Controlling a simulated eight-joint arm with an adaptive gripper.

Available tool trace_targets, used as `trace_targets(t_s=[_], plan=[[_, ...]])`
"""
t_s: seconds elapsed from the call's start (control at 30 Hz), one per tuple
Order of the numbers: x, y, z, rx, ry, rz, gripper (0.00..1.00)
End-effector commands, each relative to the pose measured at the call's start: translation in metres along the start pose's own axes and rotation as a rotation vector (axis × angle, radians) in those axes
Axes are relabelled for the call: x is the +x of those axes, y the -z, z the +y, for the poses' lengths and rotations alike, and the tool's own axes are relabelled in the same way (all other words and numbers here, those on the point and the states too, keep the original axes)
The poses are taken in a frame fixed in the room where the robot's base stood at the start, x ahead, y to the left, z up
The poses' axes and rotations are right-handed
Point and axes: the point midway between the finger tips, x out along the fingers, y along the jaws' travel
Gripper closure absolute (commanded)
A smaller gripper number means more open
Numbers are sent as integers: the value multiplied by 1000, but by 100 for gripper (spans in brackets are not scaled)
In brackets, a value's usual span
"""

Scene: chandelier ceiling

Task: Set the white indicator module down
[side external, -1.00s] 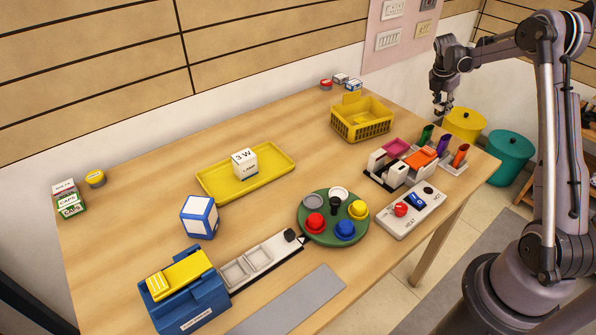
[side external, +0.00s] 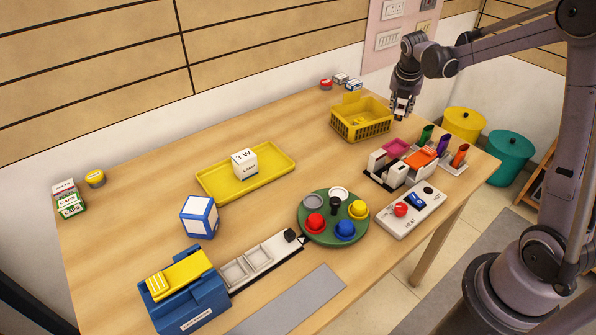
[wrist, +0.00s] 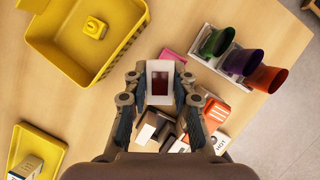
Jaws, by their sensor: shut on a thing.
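The white indicator module (wrist: 151,84), a white block with a dark red window, is between the fingers of my gripper (wrist: 160,88). The fingers are shut on its two sides. In the side external view my gripper (side external: 402,108) hangs above the table beside the yellow basket's right end, and the module shows there only as a small white patch.
The yellow basket (side external: 346,124) holds a small yellow piece (wrist: 95,28). Coloured cups (side external: 442,144) and a rack with white and orange pieces (side external: 369,176) stand nearby. A yellow tray (side external: 216,193) bears a white box (side external: 243,165). Bare table lies between tray and basket.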

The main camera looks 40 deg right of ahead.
Motion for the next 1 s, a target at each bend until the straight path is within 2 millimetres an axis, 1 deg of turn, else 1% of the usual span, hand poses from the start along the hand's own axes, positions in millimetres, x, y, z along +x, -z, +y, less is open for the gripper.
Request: trace_targets(t_s=[0.03,0.1,0.2,0.3,0.4,0.47,0.57,0.9,1.0], plan=[[-7,17,14,-54,-23,-1,100],[-14,35,28,-119,-51,-2,100],[-23,57,43,-191,-80,-4,100],[-28,71,51,-238,-99,-5,100],[-30,79,58,-262,-109,-5,100],[-28,84,63,-269,-112,-6,100],[-22,94,78,-272,-114,-6,100],[5,133,139,-269,-113,-5,100],[11,142,152,-268,-112,-6,100]])
